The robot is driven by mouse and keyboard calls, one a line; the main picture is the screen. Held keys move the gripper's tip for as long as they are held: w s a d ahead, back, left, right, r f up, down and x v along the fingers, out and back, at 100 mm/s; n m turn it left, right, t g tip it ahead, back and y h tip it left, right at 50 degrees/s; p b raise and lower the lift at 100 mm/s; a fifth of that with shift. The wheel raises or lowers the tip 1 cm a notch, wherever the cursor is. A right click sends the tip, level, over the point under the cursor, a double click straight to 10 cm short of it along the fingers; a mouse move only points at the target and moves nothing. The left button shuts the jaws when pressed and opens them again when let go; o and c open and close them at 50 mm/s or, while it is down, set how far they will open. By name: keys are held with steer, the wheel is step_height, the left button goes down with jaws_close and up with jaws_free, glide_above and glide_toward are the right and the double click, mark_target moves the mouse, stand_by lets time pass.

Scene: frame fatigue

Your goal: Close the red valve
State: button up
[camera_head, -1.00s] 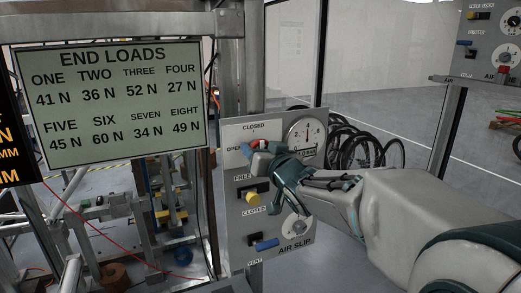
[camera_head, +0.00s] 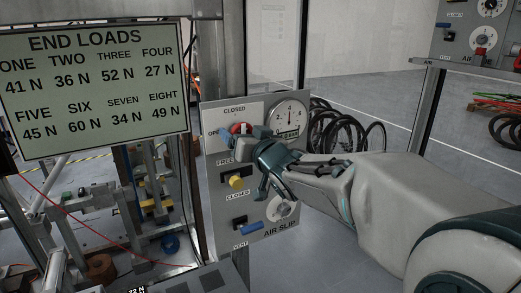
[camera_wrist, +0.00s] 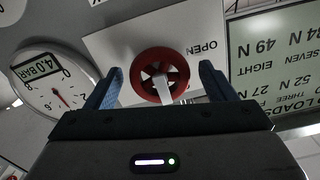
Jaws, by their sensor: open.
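The red valve (camera_wrist: 143,70) is a round handwheel with a pale lever-like bar across its front, on the panel between my fingers in the wrist view. In the head view the red valve (camera_head: 237,128) shows near the panel's top, partly hidden by my gripper. My gripper (camera_head: 236,143) is open, with its blue fingertips at the valve. In the wrist view my gripper (camera_wrist: 160,85) has one finger on each side of the wheel. I cannot tell whether the fingers touch it. The label OPEN stands beside the wheel and the label CLOSED shows above it in the head view.
The panel (camera_head: 215,190) also carries a pressure gauge (camera_head: 289,117), a yellow knob (camera_head: 236,182) and a blue lever (camera_head: 251,228). An END LOADS sign (camera_head: 95,85) hangs at the left. A second panel (camera_head: 478,30) stands at upper right.

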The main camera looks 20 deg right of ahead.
steer(key=s+d+b, duration=0.1)
steer(key=s+d, duration=0.1)
steer(key=s, duration=1)
steer(key=shift+s+d, duration=0.15)
steer(key=shift+d, duration=0.1)
steer(key=s+d+f+m+g+h, duration=0.1)
steer(key=s+f+g+h, duration=0.1)
steer(key=f+g, duration=0.35)
steer(key=s+d+f+g+h, duration=0.1)
steer(key=f+g+h, duration=0.1)
steer(key=f, duration=0.7)
steer(key=s+a+f+g, duration=0.2)
steer(key=s+f+g, duration=0.1)
steer(key=s, duration=0.3)
steer(key=s+a+f+n+g, duration=0.1)
steer(key=s+a+f+g, duration=0.1)
steer(key=s+f+g, duration=0.1)
steer(key=s+f, duration=0.1)
steer(key=s, duration=0.1)
steer(key=shift+s+a+f+g+y, duration=0.3)
steer(key=shift+s+a+f+g, duration=0.05)
steer(key=shift+s+a, duration=0.05)
